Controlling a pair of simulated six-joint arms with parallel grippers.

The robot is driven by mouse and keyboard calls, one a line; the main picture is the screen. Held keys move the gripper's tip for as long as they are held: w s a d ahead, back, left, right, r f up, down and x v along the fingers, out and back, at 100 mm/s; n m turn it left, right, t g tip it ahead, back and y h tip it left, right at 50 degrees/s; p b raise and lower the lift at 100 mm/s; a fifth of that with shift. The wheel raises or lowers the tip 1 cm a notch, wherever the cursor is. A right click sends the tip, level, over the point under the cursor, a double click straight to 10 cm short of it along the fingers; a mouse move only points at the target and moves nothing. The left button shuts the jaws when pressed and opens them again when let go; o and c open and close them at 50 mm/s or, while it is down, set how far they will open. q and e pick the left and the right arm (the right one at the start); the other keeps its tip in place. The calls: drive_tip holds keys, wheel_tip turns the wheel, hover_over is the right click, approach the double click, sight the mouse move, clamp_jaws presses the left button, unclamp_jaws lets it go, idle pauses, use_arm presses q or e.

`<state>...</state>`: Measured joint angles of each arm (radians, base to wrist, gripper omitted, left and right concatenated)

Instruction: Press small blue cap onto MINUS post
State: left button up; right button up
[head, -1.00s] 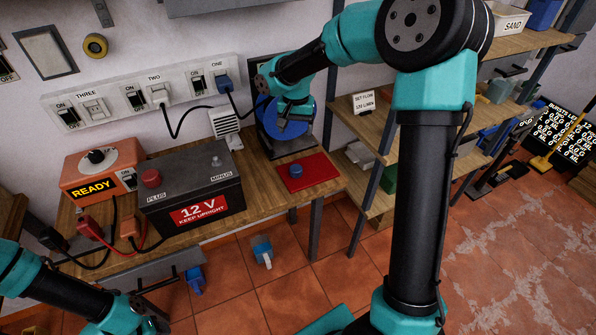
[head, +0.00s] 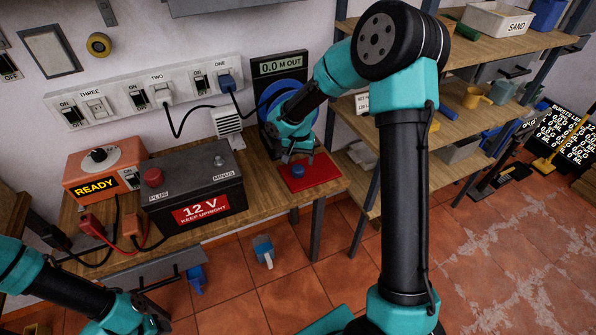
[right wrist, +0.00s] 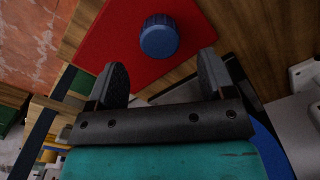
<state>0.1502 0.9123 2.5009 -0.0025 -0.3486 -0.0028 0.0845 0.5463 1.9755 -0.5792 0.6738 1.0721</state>
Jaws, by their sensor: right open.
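The small blue cap (head: 297,171) sits on a red mat (head: 322,174) at the right end of the bench. It also shows in the right wrist view (right wrist: 159,37), ahead of the fingers. My right gripper (head: 298,158) is open and empty, just above and behind the cap, its fingers (right wrist: 160,78) apart. The MINUS post (head: 218,161) is a bare grey stud on top of the 12 V battery (head: 190,178). A red cap (head: 153,177) covers the PLUS post. My left arm shows at the lower left; its fingertips are not clearly visible.
An orange charger reading READY (head: 103,168) stands left of the battery, with clamps and cables beside it. A switch strip (head: 145,92) is on the wall. A blue reel (head: 283,97) and a display reading 0.0 M OUT (head: 280,65) stand behind the mat. Shelves (head: 455,125) are to the right.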

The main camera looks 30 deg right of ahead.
sight(298, 167)
drive_tip(key=shift+f, duration=2.6)
drive_tip(key=c, duration=1)
drive_tip(key=shift+r, duration=0.1)
drive_tip(key=shift+r, duration=1.8)
drive_tip(key=s+a, duration=0.2)
drive_tip(key=s, duration=0.2)
drive_tip(key=s+a, duration=0.3)
drive_tip(key=s, duration=0.2)
drive_tip(key=s+a+r, duration=0.1)
drive_tip(key=s+a, duration=0.2)
drive_tip(key=s, duration=0.1)
drive_tip(key=shift+s+a+r, duration=0.1)
drive_tip(key=shift+s+a, duration=0.15)
drive_tip(key=shift+s, duration=0.15)
